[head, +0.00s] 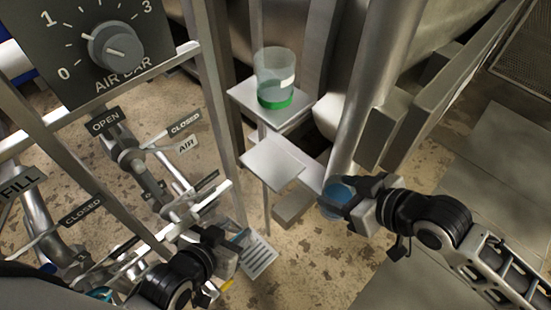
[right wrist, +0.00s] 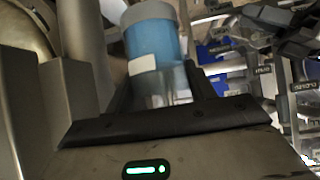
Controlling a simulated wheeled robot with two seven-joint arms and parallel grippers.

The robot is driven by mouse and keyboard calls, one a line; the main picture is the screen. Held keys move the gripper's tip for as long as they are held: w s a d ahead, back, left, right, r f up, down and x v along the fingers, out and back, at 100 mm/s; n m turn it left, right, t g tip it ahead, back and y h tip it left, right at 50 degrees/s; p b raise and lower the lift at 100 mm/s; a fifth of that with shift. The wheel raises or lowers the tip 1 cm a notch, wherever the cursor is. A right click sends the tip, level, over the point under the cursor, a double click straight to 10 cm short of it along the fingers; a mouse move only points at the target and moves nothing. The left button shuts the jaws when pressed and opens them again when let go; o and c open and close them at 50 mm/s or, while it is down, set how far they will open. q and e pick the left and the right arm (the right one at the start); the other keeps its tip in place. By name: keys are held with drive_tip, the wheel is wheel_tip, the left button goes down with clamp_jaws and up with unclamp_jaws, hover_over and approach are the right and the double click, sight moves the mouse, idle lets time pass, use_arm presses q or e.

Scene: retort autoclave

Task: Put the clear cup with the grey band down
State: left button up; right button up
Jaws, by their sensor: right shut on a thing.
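The clear cup with the grey band (right wrist: 155,50) holds blue liquid and has a white label. In the right wrist view its grey band is at the top of the picture. My right gripper (head: 352,196) is shut on it, and the fingers hide part of it. In the head view the cup shows as a blue round shape (head: 333,201) at the fingertips, beside a grey post. I cannot tell whether anything supports it from below. My left gripper (head: 238,243) is low in the head view, near the valve pipes; its jaw opening is unclear.
A clear cup with a green band (head: 275,80) stands on a small upper shelf (head: 244,94). A lower grey plate (head: 272,163) is bare. A panel with a dial (head: 115,45), labelled valves and pipes fill the left. Metal posts rise behind my right gripper.

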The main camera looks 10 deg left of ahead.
drive_tip(key=shift+w+a+r+n, duration=0.15)
drive_tip(key=shift+a+n, duration=0.1)
drive_tip(key=shift+n, duration=0.05)
drive_tip(key=w+a, duration=0.2)
drive_tip(key=a, duration=0.2)
drive_tip(key=w+a, duration=0.3)
drive_tip(key=a, duration=0.1)
drive_tip(key=w+a+p, duration=0.1)
drive_tip(key=w+a, duration=0.2)
drive_tip(key=a, duration=0.2)
drive_tip(key=shift+w, duration=0.25)
drive_tip(key=shift+w+a+g, duration=0.15)
drive_tip(key=shift+w+a, duration=0.25)
drive_tip(key=shift+a, duration=0.2)
drive_tip(key=shift+w+a+g, duration=0.15)
drive_tip(key=shift+w+a, duration=0.2)
drive_tip(key=shift+a, duration=0.2)
drive_tip(key=shift+f, duration=0.55)
drive_tip(key=shift+d+f, duration=0.1)
drive_tip(key=shift+f, duration=0.1)
drive_tip(key=shift+f, duration=0.15)
drive_tip(key=o, duration=1.2)
